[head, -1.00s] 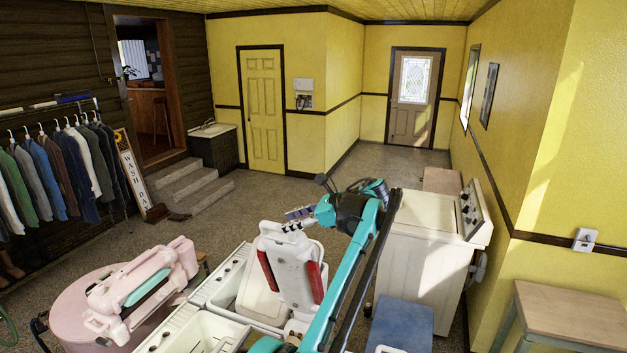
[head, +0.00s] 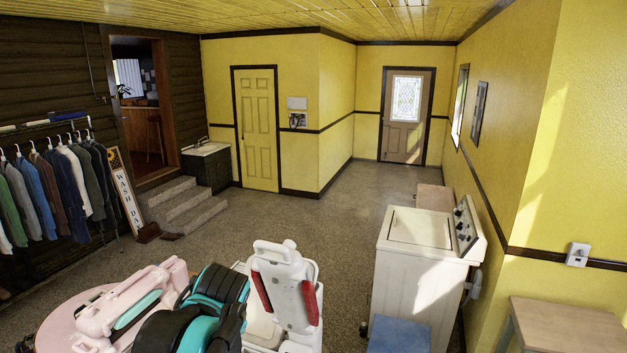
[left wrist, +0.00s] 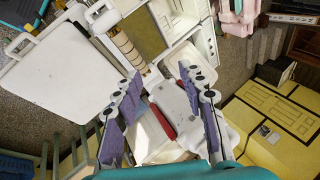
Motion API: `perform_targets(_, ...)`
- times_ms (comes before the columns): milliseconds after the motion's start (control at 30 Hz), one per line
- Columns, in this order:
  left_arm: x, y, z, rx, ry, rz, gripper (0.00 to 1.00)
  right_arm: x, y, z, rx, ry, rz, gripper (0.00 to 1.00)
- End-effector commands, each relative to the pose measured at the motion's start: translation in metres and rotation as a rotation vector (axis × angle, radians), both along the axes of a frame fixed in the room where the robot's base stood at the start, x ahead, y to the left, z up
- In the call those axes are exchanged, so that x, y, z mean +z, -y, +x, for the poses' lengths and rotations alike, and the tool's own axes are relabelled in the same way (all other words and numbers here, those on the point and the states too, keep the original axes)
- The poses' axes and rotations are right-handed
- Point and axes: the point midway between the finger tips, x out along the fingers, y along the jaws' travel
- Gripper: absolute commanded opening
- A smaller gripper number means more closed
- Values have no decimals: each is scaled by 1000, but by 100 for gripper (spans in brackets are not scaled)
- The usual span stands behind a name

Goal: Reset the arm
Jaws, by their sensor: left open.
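My left gripper (left wrist: 162,78) shows in the left wrist view, with its purple-padded fingers spread apart and nothing between them. Behind the fingers is a white wringer (left wrist: 180,105) with red parts; I cannot tell how far off it is. In the head view the same white and red wringer (head: 287,285) stands at the bottom middle. My teal and black arm links (head: 200,315) are folded beside it, in front of the pink washer. The left gripper itself is outside the head view. My right gripper is in neither view.
A pink washer (head: 75,325) is at the bottom left and a cream washer (head: 405,275) at the right. A blue stool top (head: 400,335) and a wooden table (head: 570,328) are near the bottom right. Clothes hang at left. The middle floor (head: 290,220) is clear.

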Motion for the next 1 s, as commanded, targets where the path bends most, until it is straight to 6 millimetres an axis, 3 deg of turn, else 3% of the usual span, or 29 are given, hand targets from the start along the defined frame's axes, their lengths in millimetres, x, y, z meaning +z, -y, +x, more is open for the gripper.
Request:
perform_targets(33, -12, -2, -19, 49, 28, -57, 41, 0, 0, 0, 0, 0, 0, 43)
perform_targets(200, -54, 0, -72, 221, 119, -262, 41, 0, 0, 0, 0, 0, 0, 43)
perform_targets(533, -129, 11, -142, 499, 247, -583, 41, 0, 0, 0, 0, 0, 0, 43)
perform_targets(1000, -252, 11, -139, 494, 245, -580, 41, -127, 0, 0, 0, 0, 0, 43)
